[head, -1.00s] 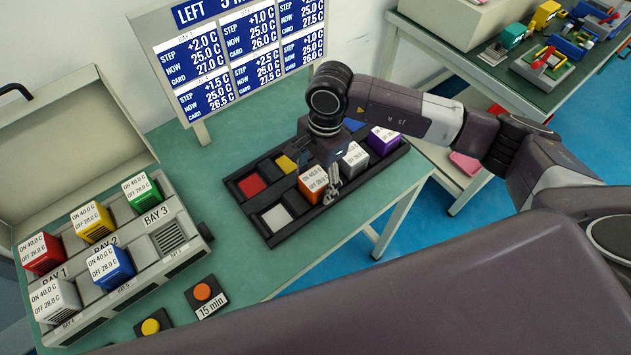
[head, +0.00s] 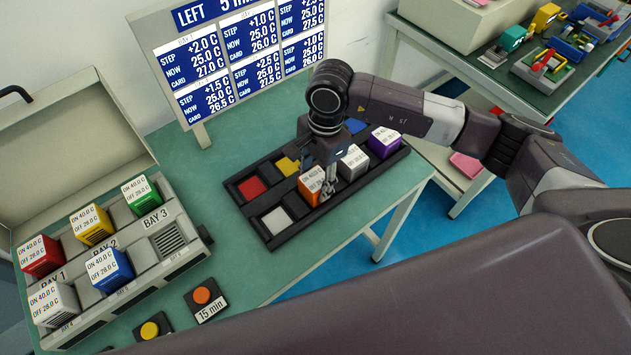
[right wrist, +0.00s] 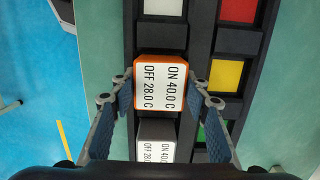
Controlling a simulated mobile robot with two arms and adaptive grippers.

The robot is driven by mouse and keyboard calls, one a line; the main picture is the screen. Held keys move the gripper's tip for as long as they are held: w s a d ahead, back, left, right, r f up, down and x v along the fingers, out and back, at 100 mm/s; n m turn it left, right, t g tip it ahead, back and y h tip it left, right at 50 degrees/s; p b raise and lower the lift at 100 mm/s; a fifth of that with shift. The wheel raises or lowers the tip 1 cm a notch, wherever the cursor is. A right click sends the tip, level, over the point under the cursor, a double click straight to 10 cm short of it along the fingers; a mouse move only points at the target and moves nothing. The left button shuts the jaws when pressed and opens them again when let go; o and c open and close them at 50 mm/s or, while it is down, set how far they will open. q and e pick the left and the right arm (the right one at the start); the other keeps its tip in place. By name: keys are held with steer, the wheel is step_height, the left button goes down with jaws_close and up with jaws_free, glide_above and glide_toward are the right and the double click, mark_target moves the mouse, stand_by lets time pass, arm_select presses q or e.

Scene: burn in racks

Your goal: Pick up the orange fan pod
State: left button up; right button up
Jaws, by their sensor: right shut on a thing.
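The orange fan pod (head: 309,186) sits in the front row of the black tray (head: 284,236), and it also shows in the right wrist view (right wrist: 161,84) with its white label reading ON 40.0 C, OFF 28.0 C. My right gripper (head: 322,188) is down over the pod, and in the right wrist view its two fingers (right wrist: 160,101) stand on either side of the pod, shut on it. The pod looks upright and still in the tray. The gripper hides part of the pod in the head view. My left gripper is not in view.
A grey pod (head: 353,159) and a purple pod (head: 384,142) stand right of the orange pod in the tray. A rack (head: 180,213) with several coloured pods stands at the left. A display board (head: 200,132) stands behind. Orange (head: 202,295) and yellow (head: 150,329) buttons are in front.

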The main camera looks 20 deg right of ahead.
mark_target(315, 179)
step_height(315, 179, up, 19)
steer(key=b, duration=0.3)
steer(key=shift+r, duration=0.15)
stand_by(0.4)
